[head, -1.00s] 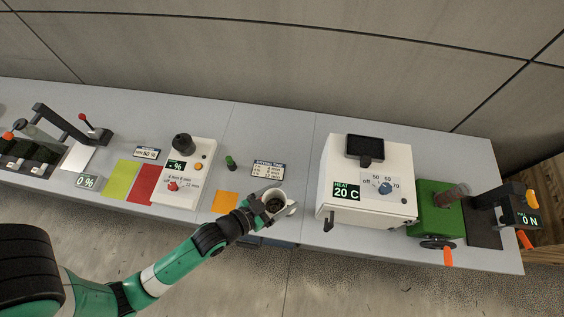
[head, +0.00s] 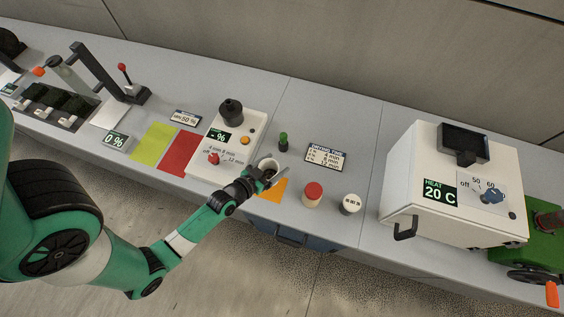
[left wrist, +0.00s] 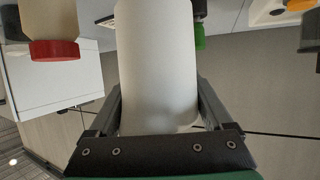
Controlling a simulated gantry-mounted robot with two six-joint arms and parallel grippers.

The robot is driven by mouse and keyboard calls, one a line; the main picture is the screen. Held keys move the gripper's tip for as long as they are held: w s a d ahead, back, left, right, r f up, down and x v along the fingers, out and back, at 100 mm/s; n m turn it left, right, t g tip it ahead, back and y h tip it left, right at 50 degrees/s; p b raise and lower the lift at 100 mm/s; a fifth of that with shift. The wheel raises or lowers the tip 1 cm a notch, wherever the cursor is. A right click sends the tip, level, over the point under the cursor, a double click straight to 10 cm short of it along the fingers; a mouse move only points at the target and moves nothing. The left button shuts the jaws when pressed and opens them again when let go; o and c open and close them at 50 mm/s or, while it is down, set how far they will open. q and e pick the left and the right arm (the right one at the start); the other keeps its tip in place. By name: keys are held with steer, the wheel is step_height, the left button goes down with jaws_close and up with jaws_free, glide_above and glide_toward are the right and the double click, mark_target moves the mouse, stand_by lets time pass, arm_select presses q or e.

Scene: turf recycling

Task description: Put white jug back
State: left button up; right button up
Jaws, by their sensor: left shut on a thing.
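The white jug (head: 268,165) is held in my left gripper (head: 262,178) above the bench's front part, by the orange square mat (head: 272,190). In the left wrist view the jug (left wrist: 158,60) fills the middle as a plain white cylinder between the two fingers of my left gripper (left wrist: 160,100). The gripper is shut on it. In the head view the jug's dark opening faces up. Whether its base touches the mat cannot be told. My right gripper is out of view.
A red-lidded jar (head: 313,193) and a white-topped jar (head: 350,204) stand right of the mat. A white control box (head: 228,150) is to the left, a small green-topped bottle (head: 283,142) behind. The white heater box (head: 455,190) stands at right.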

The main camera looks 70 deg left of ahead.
arm_select(q)
steer(key=shift+r, duration=0.1)
step_height(320, 180, down, 8)
steer(key=b, duration=0.7)
steer(key=shift+f+b, duration=0.4)
steer(key=shift+b, duration=0.2)
steer(key=o, duration=1.3)
steer(key=shift+s, duration=0.15)
